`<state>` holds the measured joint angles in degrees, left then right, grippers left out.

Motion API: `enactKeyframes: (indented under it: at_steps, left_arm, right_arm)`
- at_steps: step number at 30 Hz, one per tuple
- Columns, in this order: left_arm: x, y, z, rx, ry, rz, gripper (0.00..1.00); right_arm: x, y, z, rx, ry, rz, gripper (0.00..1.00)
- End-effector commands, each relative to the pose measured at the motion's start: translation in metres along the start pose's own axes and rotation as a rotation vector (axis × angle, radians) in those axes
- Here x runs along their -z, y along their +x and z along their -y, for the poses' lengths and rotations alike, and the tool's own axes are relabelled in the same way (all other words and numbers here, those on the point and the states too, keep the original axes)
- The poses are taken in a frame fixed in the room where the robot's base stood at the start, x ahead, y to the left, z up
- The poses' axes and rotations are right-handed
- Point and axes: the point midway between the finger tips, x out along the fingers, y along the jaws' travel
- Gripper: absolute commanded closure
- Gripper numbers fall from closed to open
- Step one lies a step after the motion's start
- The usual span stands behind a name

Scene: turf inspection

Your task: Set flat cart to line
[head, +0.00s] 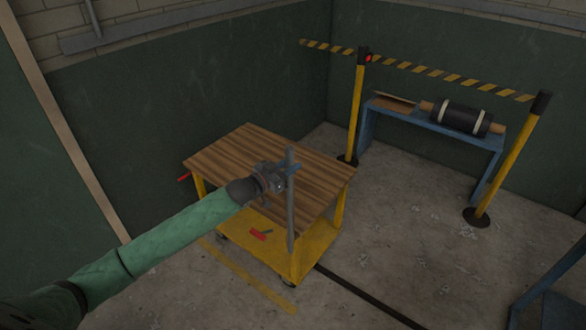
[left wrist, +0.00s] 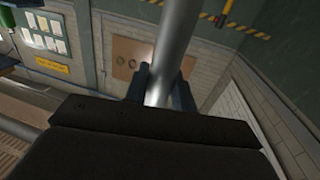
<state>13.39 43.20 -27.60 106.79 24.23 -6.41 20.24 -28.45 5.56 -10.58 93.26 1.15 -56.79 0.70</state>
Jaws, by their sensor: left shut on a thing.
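The flat cart (head: 225,155) has a wooden top, yellow legs and a yellow lower shelf, and stands on the concrete floor near the green wall. My left gripper (head: 288,172) is shut on a grey upright bar (head: 290,210) at the cart's near right side. In the left wrist view the bar (left wrist: 175,50) passes between the fingers (left wrist: 162,92). I cannot tell where the bar joins the cart. A yellow floor line (head: 250,278) runs beside the cart's near left side, and a dark floor line (head: 365,295) runs from its near corner. My right gripper is not in view.
Yellow posts (head: 356,105) with a striped barrier tape (head: 430,70) stand behind the cart. A blue bench (head: 440,127) bearing a black roller (head: 460,117) is beyond the tape. A blue frame (head: 550,280) stands at the lower right. Floor between is clear.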

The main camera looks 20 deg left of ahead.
Motion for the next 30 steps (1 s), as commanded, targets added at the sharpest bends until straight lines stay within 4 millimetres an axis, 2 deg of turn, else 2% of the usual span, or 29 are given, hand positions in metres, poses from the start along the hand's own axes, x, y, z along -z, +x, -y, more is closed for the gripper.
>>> enactKeyframes:
  at_steps: [11,12,15,23,28,29,30]
  left_arm:
    - [0.000,-0.001,0.006,0.006,0.003,0.002,1.00]
    - [0.000,-0.001,0.006,0.006,0.003,0.002,0.73]
    - [0.001,-0.001,0.006,0.006,0.003,0.002,0.55]
    - [0.000,-0.001,0.004,0.004,0.001,0.001,0.55]
    - [-0.002,-0.009,0.004,0.003,0.001,0.001,0.55]
    - [-0.003,-0.012,0.004,0.003,0.001,0.002,0.55]
    - [-0.004,-0.017,0.004,0.003,0.001,0.003,0.55]
  right_arm:
    - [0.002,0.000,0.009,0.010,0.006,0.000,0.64]
    - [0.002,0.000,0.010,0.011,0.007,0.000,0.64]
    - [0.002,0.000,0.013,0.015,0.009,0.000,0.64]
    - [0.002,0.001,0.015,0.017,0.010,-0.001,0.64]
    - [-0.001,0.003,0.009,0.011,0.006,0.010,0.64]
    - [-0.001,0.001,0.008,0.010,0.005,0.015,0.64]
    - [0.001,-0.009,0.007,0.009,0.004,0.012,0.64]
